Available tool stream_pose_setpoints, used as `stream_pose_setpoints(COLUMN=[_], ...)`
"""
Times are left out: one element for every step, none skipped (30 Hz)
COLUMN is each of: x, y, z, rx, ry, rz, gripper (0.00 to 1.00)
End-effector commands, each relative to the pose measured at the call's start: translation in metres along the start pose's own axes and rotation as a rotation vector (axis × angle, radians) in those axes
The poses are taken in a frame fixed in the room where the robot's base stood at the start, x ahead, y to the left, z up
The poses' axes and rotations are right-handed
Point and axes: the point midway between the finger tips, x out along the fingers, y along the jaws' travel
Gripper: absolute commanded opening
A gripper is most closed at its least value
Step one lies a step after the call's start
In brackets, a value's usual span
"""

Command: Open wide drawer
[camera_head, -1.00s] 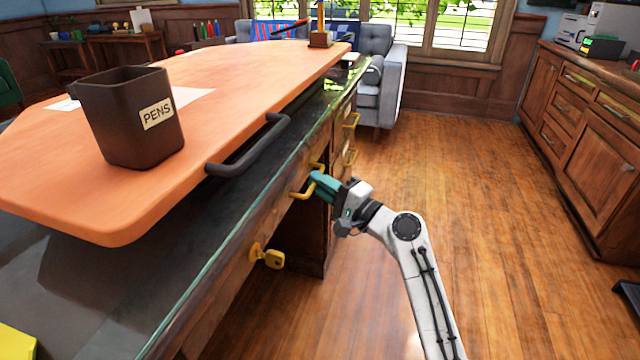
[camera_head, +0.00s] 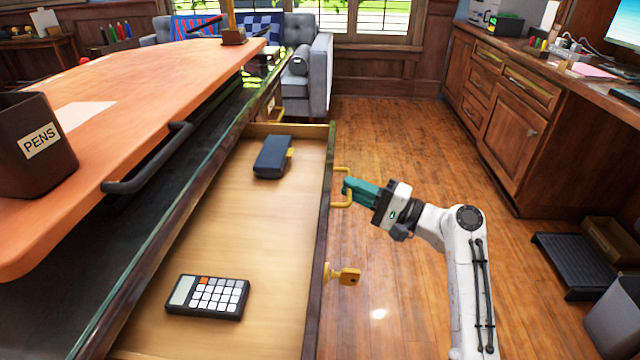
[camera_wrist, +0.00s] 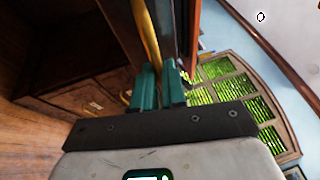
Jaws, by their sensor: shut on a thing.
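The wide drawer (camera_head: 240,215) under the desk top is pulled well out, its pale wooden inside showing. A calculator (camera_head: 208,296) lies near its front end and a dark blue case (camera_head: 273,157) lies farther back. My gripper (camera_head: 347,190), with teal fingers, is shut on the drawer's yellow handle (camera_head: 341,171). In the wrist view the teal fingers (camera_wrist: 158,90) close around the yellow handle bar (camera_wrist: 146,32). A yellow key (camera_head: 345,276) sticks out of the drawer front, nearer than the handle.
An orange-brown desk board (camera_head: 130,105) with a black bar handle and a pens cup (camera_head: 35,148) is at the left. Wood cabinets (camera_head: 510,110) stand at the right, with a dark step (camera_head: 575,265) and a grey bin (camera_head: 615,325). Wooden floor between is clear.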

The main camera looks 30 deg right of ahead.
Motion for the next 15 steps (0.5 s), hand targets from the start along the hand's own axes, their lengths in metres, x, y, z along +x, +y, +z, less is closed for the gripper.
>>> stream_pose_setpoints(x=[-0.012, -0.018, -0.025, -0.030, -0.035, -0.041, -0.045, -0.048, -0.053, -0.056, -0.058, -0.061, -0.063, -0.065, -0.067], y=[-0.002, -0.003, -0.004, -0.005, -0.006, -0.007, -0.007, -0.008, -0.009, -0.010, -0.010, -0.011, -0.011, -0.011, -0.012], z=[-0.005, -0.008, -0.011, -0.013, -0.015, -0.017, -0.019, -0.020, -0.022, -0.023, -0.024, -0.025, -0.026, -0.027, -0.027], rx=[0.002, 0.002, 0.002, 0.003, 0.003, 0.003, 0.003, 0.003, 0.003, 0.003, 0.003, 0.003, 0.002, 0.002, 0.002], ry=[0.004, 0.005, 0.003, 0.003, 0.002, 0.003, 0.002, 0.002, 0.002, 0.001, 0.000, 0.000, 0.000, 0.000, -0.001], rz=[0.003, 0.003, 0.004, 0.003, 0.003, 0.003, 0.004, 0.004, 0.003, 0.003, 0.003, 0.003, 0.003, 0.003, 0.003], gripper=[0.00, 0.00, 0.00, 0.00, 0.00, 0.00, 0.00, 0.00, 0.00, 0.00, 0.00, 0.00, 0.00, 0.00, 0.00])
